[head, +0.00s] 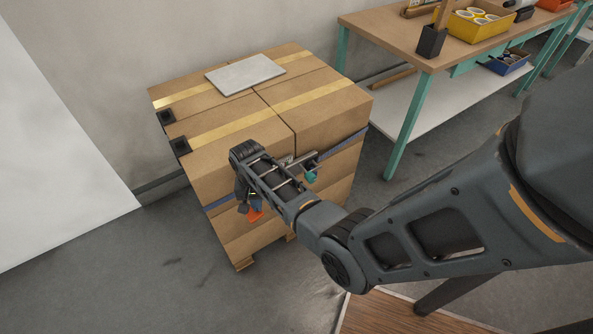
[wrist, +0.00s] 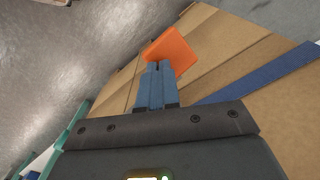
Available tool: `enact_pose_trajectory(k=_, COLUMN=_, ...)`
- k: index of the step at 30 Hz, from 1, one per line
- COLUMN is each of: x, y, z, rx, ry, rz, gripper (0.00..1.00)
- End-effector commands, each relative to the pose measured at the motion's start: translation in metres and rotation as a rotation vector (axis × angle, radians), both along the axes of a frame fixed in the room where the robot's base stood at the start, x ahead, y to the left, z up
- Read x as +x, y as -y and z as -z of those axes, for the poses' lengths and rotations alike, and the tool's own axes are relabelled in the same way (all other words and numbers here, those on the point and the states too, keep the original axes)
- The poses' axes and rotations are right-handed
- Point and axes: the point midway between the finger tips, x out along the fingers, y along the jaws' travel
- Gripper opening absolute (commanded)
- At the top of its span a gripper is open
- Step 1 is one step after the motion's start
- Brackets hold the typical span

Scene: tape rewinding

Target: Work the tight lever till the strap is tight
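The stacked cardboard boxes (head: 230,140) stand on the floor with a blue strap (head: 345,142) around their sides; the strap also shows in the wrist view (wrist: 265,74). An orange lever (head: 255,214) is at the front side of the stack, partly hidden by my gripper (head: 242,197). In the wrist view, the fingers of my gripper (wrist: 158,68) are together, with only a thin gap. The orange lever (wrist: 174,48) lies just past their tips and overlaps them; I cannot tell whether they touch. A metal fitting with a teal part (head: 310,176) shows beside my arm; my wrist partly hides it.
A grey plate (head: 245,74) lies on top of the boxes. A workbench (head: 385,35) with teal legs and a yellow bin (head: 475,28) stands at the right. A wooden surface (head: 390,315) is at the bottom. Floor is clear left of the stack.

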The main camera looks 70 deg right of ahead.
Motion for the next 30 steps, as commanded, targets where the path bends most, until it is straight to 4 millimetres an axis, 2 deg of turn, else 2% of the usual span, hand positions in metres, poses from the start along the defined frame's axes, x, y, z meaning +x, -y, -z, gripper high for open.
enact_pose_trajectory(k=5, x=0.0, y=-0.001, z=-0.012, rx=0.001, ry=0.0, rz=-0.001, gripper=0.0)
enact_pose_trajectory(k=23, x=0.0, y=-0.001, z=-0.079, rx=0.001, ry=0.0, rz=-0.001, gripper=0.0)
enact_pose_trajectory(k=30, x=0.0, y=-0.001, z=-0.095, rx=0.0, ry=0.001, rz=-0.001, gripper=0.0)
